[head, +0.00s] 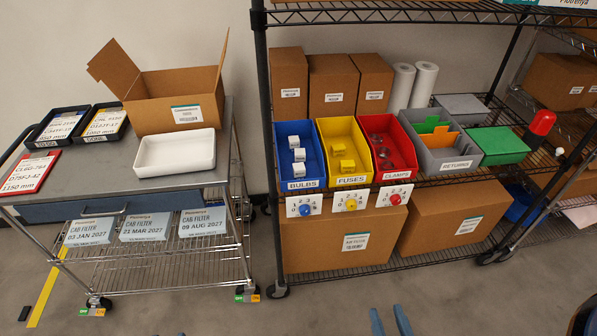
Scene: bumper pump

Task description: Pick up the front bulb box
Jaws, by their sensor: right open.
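The blue bin labelled BULBS (316,168) stands at the left end of the rack's middle shelf. Small white bulb boxes lie in it in a row from back to front. The front bulb box (299,170) is nearest the bin's label edge, with other boxes (299,155) behind it. My right gripper (390,321) shows only as two blue fingertips at the bottom edge. They are apart with nothing between them, well below and in front of the bin. My left gripper cannot be made out.
Yellow FUSES bin (345,135) and red CLAMPS bin (402,146) stand right beside the BULBS bin. Dial cards (304,206) hang below the bins. A cart (215,176) with a white tray (175,153) and open carton (187,90) stands left. The floor in front is clear.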

